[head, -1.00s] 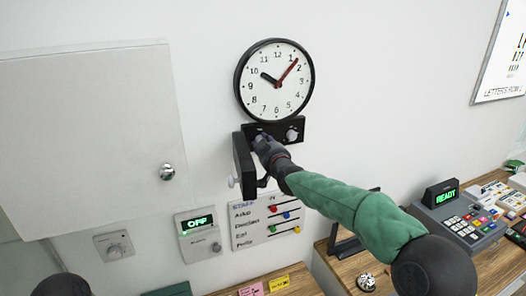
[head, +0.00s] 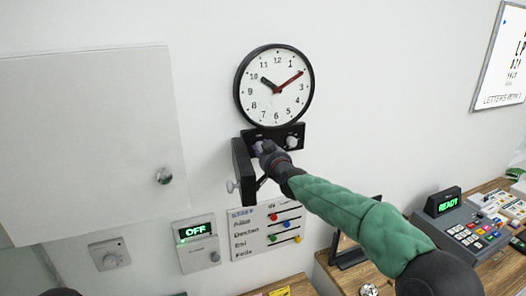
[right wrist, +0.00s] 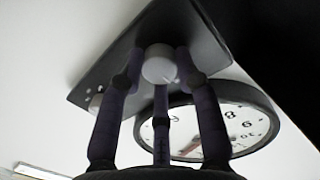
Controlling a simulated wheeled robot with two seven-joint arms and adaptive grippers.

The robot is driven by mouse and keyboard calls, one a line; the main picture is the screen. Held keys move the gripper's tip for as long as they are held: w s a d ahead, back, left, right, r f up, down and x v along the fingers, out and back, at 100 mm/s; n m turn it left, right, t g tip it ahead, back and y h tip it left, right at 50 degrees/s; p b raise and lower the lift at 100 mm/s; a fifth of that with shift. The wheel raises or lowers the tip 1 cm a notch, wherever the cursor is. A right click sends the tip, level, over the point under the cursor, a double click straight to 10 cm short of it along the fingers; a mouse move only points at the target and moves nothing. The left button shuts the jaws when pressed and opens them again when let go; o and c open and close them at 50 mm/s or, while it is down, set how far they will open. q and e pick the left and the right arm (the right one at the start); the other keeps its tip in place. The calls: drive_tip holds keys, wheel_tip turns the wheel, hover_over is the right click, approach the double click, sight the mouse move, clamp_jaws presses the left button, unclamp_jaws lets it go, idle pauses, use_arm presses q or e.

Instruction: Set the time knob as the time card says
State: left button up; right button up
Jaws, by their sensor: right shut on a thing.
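The wall clock (head: 258,98) has a black rim and a white face. Its short black hand points near 10 and its red hand points near 2. A black panel (head: 300,129) under it carries a pale knob (head: 292,142) on the right. My right gripper (head: 266,150) is at the panel's left part, over another knob. In the right wrist view its fingers close around this grey, round knob (right wrist: 160,63), with the other knob (right wrist: 96,102) apart from them. I cannot make out a time card. My left gripper is not in view.
A black flap (head: 242,165) stands open at the panel's left, close to my right gripper. A white cabinet (head: 90,130) is at left. An OFF display box (head: 197,245) and a slider board (head: 262,228) are below. A READY keypad machine (head: 462,228) stands on the desk at right.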

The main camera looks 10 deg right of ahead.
drive_tip(key=shift+f, duration=0.15)
drive_tip(key=o, duration=1.1)
drive_tip(key=shift+o, duration=0.2)
drive_tip(key=s+d, duration=0.1)
drive_tip(key=s, duration=1)
drive_tip(key=shift+s+d+r, duration=0.35)
drive_tip(key=shift+r, duration=0.1)
